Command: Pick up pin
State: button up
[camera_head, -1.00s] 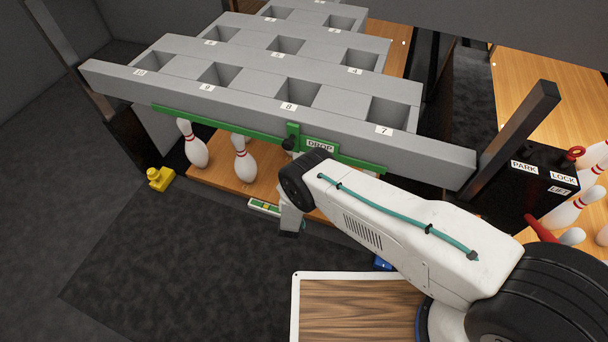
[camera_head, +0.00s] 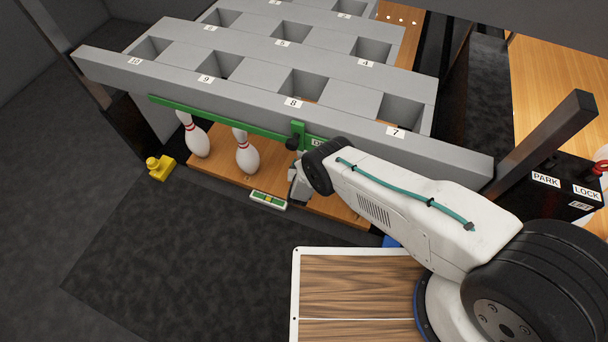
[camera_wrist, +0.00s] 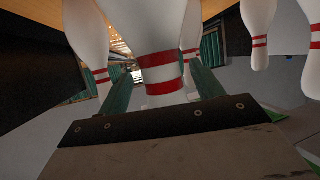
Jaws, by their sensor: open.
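In the wrist view a white pin (camera_wrist: 160,30) with two red bands fills the upper middle. Its banded neck lies between the teal fingers of my gripper (camera_wrist: 160,80), which are open; contact cannot be told. In the head view two white pins, one at the left (camera_head: 197,140) and one nearer the middle (camera_head: 247,157), stand on the wooden deck below the rack. My arm hides most of my gripper and the pin before it there. More pins show in the wrist view, at the left (camera_wrist: 88,35) and at the right (camera_wrist: 258,20).
The grey numbered rack (camera_head: 235,88) and its green bar (camera_head: 220,122) overhang the wooden deck (camera_head: 222,172). A small level (camera_head: 268,200) lies at the deck's front edge, a yellow block (camera_head: 160,167) at its left. A dark post (camera_head: 550,135) stands right. The floor at left is clear.

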jog(key=shift+x, duration=1.05)
jog(key=shift+a, duration=0.1)
jog(key=c, duration=1.2)
jog(key=shift+w+a+r, duration=0.1)
jog(key=shift+r, duration=0.05)
grip_shut()
jog(key=shift+r, duration=0.15)
jog(key=shift+r, duration=1.5)
jog(key=s+d, duration=0.2)
jog(key=s, duration=0.5)
jog(key=s+d+r, duration=0.1)
jog(key=s+d, duration=0.2)
jog(key=s, duration=0.5)
jog(key=shift+s+r, duration=0.15)
jog(key=shift+r, duration=0.1)
